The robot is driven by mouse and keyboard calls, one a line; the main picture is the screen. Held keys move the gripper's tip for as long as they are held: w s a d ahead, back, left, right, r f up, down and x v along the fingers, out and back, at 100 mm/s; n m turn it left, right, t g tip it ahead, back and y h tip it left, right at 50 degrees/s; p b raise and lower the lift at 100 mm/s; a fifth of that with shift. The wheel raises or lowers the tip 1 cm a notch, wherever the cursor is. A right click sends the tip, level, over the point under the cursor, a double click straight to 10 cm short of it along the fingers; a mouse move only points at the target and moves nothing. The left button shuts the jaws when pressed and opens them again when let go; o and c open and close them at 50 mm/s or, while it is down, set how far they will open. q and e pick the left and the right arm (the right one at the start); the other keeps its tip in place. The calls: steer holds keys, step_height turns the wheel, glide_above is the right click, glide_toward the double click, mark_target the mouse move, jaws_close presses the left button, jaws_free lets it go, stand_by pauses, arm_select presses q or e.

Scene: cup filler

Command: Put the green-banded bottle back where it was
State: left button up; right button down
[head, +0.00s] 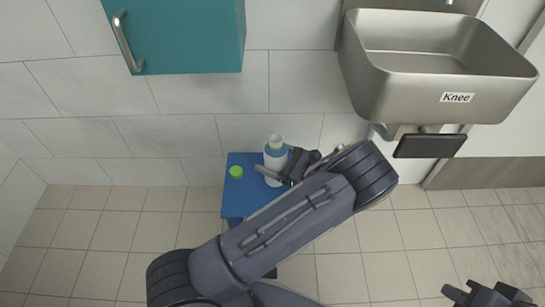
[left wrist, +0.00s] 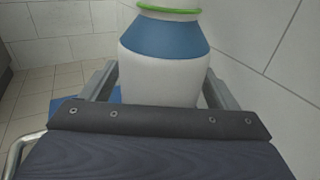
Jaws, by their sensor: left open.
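The bottle (head: 275,150) is white with a blue band and a green ring at its neck. It appears to stand upright on a small blue table (head: 237,205). My left gripper (head: 281,171) is at the bottle. In the left wrist view the bottle (left wrist: 163,75) stands between the two open fingers, which lie on either side of it. Its lower part is hidden behind the gripper body, and its top is cut off. My right gripper (head: 462,291) is at the bottom right, away from the table; its opening is unclear.
A round green cap (head: 236,172) lies on the table, left of the bottle. A teal cabinet (head: 185,35) hangs above. A metal sink (head: 435,65) labelled "Knee" is at the upper right, with a dark pedal (head: 430,146) below. The tiled floor on the left is clear.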

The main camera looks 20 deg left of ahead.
arm_select(q)
steer(key=shift+r, duration=0.25)
steer(key=d+p, duration=0.2)
steer(key=d, duration=1)
steer(key=shift+s, duration=0.2)
